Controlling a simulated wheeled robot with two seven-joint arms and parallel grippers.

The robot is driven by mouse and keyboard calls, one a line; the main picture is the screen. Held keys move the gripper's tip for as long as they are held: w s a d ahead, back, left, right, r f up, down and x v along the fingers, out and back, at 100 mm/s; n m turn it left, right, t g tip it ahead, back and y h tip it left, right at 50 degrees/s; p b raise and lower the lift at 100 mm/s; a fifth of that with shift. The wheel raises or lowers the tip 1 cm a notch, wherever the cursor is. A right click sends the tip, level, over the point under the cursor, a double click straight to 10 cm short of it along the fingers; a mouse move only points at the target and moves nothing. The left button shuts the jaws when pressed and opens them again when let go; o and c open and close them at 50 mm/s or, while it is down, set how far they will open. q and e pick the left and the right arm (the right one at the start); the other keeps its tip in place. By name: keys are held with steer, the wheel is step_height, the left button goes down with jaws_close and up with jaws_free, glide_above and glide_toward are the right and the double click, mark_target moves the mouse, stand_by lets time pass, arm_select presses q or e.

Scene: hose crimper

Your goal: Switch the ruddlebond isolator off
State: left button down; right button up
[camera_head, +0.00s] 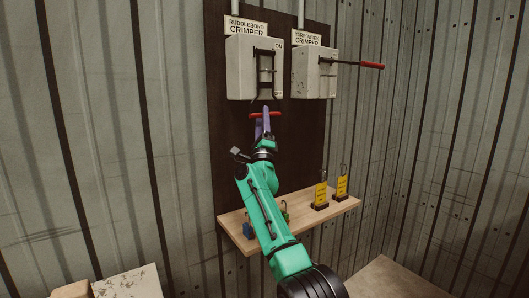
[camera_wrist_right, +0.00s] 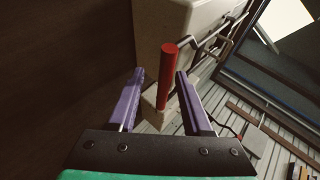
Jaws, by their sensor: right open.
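The ruddlebond isolator (camera_head: 240,68) is the left grey box on the dark board, under the sign "RUDDLEBOND CRIMPER". ON is marked near its top and OFF lower down. Its dark lever ends in a red crossbar grip (camera_head: 257,114), which shows just below the box in the head view. My right gripper (camera_head: 265,120) is at this grip, with its purple fingers open. In the right wrist view, the red grip (camera_wrist_right: 169,80) stands between the open fingers of the right gripper (camera_wrist_right: 160,82), with gaps on both sides. Contact cannot be seen. My left gripper is not in view.
A second isolator box (camera_head: 312,75) is close on the right, its red-ended lever (camera_head: 371,65) sticking out rightward. Below, a wooden shelf (camera_head: 345,205) carries two yellow tags (camera_head: 320,195) and padlocks, one blue (camera_head: 248,230), partly behind my arm.

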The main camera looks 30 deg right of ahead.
steer(key=b+v, duration=0.2)
steer(key=v, duration=1.1)
steer(key=shift+d+b, duration=0.35)
steer(key=shift+b, duration=0.05)
steer(key=shift+s+f, duration=0.1)
